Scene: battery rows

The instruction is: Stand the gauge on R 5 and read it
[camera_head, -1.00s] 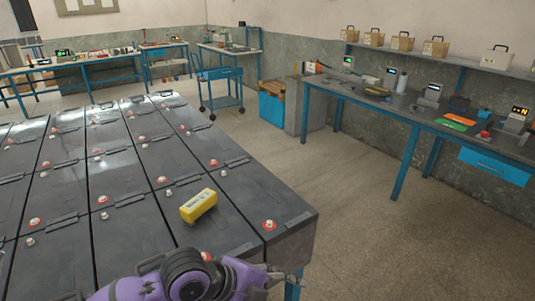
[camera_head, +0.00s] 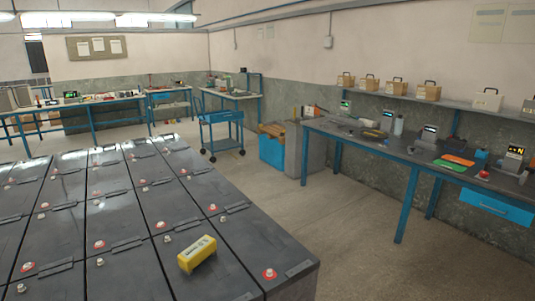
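A yellow block-shaped device (camera_head: 197,253), which looks like the gauge, rests on the dark battery tops near the front of the rows. Dark characters show on its upper face but are too small to read. The batteries (camera_head: 236,225) stand side by side in rows, with red-ringed and pale terminals on top. A red-ringed terminal (camera_head: 269,273) is to the right of the device and another (camera_head: 212,208) is behind it. I cannot make out any row label, so I cannot tell which battery is R 5. Neither gripper is in view.
A workbench (camera_head: 345,133) with instruments runs along the right wall, below a shelf (camera_head: 460,104) of boxes. A blue trolley (camera_head: 222,117) and a blue bin (camera_head: 272,151) stand behind the batteries. The floor (camera_head: 350,240) between the batteries and the workbench is clear.

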